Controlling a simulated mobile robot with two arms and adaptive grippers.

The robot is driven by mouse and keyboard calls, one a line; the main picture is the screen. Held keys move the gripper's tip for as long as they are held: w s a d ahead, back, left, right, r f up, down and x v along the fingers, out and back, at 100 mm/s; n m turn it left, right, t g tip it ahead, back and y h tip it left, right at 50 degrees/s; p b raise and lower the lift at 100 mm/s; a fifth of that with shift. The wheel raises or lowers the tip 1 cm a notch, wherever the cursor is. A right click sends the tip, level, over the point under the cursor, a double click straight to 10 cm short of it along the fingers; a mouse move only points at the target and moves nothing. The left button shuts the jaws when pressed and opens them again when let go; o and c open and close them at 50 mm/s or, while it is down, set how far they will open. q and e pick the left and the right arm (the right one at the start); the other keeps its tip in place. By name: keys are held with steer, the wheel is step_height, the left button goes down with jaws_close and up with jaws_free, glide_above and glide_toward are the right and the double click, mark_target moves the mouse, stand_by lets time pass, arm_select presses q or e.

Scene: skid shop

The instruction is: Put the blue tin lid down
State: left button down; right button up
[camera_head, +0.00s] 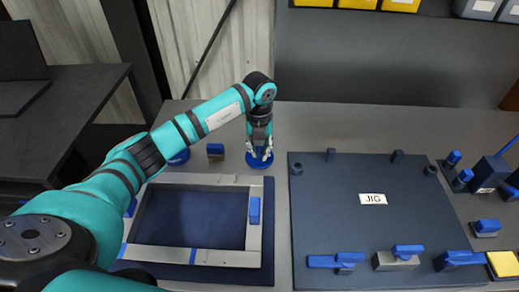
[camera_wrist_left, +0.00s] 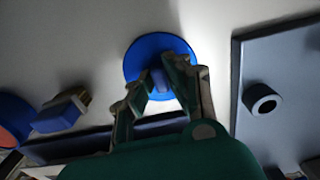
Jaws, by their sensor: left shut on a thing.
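The blue tin lid (camera_head: 260,162) is a round blue disc at the back of the bench, between the frame and the jig plate. In the left wrist view the lid (camera_wrist_left: 147,53) shows as a blue disc with a small raised knob in its middle. My left gripper (camera_head: 260,153) points down over the lid, its fingers shut on the knob. The lid looks flat and at or very near the bench surface; I cannot tell whether it touches. My right gripper is in neither view.
A grey rectangular frame (camera_head: 188,257) on a dark blue mat lies in front of the lid. A dark jig plate (camera_head: 340,210) with pegs and blue clamps is to the right. A small blue-topped block (camera_head: 215,150) stands left of the lid. The bench behind is clear.

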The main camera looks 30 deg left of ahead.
mark_target(259, 151)
arm_select(q)
steer(key=shift+f, duration=0.25)
steer(key=c, duration=1.3)
jaws_free()
step_height(259, 151, up, 12)
steer(key=shift+r+b, duration=0.15)
steer(key=shift+b, duration=0.55)
